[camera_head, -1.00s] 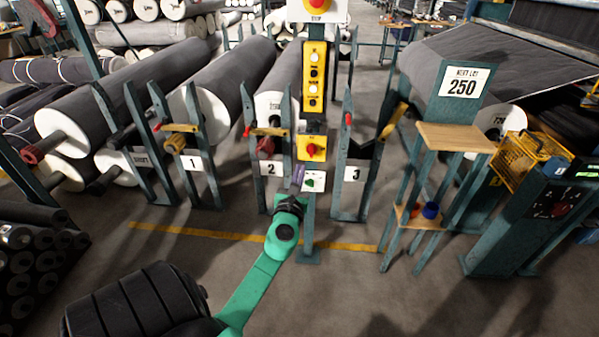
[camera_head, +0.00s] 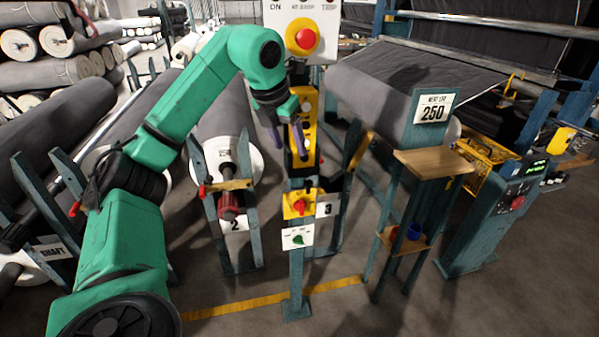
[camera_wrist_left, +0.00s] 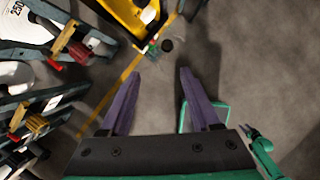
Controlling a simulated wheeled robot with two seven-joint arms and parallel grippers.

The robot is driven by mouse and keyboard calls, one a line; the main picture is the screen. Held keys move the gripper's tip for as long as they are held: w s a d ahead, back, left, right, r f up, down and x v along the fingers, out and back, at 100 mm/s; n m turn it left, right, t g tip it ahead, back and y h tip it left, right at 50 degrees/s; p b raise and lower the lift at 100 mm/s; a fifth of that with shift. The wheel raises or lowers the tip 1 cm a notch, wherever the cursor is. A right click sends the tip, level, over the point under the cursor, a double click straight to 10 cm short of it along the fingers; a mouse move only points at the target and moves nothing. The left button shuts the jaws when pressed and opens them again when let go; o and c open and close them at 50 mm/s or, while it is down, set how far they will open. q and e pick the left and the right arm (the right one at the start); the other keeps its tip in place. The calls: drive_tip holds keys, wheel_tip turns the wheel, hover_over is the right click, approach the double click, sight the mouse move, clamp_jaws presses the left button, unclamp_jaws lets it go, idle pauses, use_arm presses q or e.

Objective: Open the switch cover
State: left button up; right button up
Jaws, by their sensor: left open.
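A teal post carries several switch boxes in the head view. At its top is a white box (camera_head: 286,17) with a large red button on a yellow base. Below it is a yellow button panel (camera_head: 303,165), partly hidden by my gripper. Lower are a yellow box with a red rotary knob (camera_head: 299,205) and a white box with a green knob (camera_head: 297,238). I cannot tell which bears the cover. My left gripper (camera_head: 287,137) is open and empty, its purple fingers in front of the panel. The fingers also show in the wrist view (camera_wrist_left: 158,88).
Grey rolls (camera_head: 225,115) on numbered teal stands are behind and left of the post. A small wooden-topped stand (camera_head: 432,162) and a teal control cabinet (camera_head: 490,220) stand at the right. The floor in front is clear, with a yellow line.

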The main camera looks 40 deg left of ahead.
use_arm(q)
approach(308, 182)
drive_tip(key=x, duration=0.7)
drive_tip(key=shift+a+f, duration=0.15)
drive_tip(key=shift+f, duration=0.2)
drive_tip(key=shift+w+d+f, duration=0.2)
drive_tip(key=shift+w+f, duration=0.1)
drive_tip(key=shift+f, duration=0.1)
drive_tip(key=shift+a, duration=0.1)
use_arm(e)
drive_tip(key=shift+w+d+f, duration=0.15)
drive_tip(key=shift+w+d, duration=0.25)
use_arm(q)
drive_tip(key=c, duration=1)
clamp_jaws()
use_arm(e)
drive_tip(key=shift+d, duration=0.25)
drive_tip(key=shift+d, duration=0.15)
